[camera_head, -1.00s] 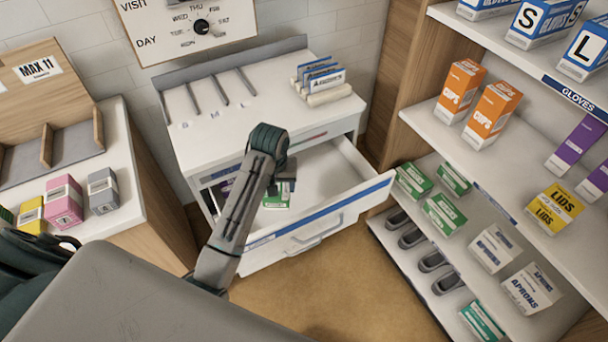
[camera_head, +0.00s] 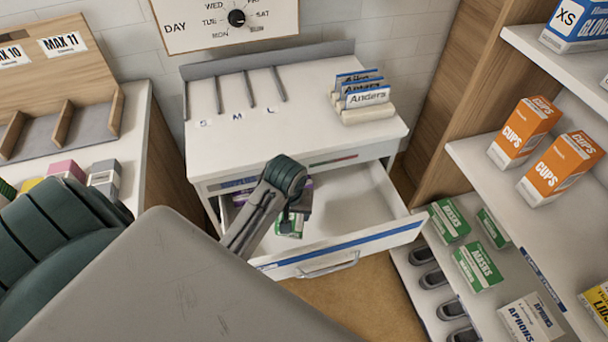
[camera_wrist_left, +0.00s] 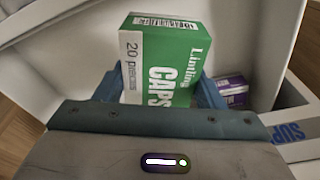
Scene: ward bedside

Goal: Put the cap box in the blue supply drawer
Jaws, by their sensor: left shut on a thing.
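The cap box (camera_head: 289,227) is green and white. In the left wrist view the cap box (camera_wrist_left: 165,60) shows "CAPS" and "20 pieces". My left gripper (camera_head: 291,212) is shut on it, with a blue finger on each side in the left wrist view. The supply drawer (camera_head: 345,243) is pulled open and has a blue strip along its front. The gripper and box are over or inside its left part. I cannot tell whether the box touches the drawer floor. My right gripper is not in view.
A purple box (camera_wrist_left: 232,92) lies in the drawer beside the cap box. The drawer's right part is empty. The cabinet top (camera_head: 225,140) overhangs behind. Shelves with orange cups boxes (camera_head: 526,132) and green masks boxes (camera_head: 478,267) stand at right.

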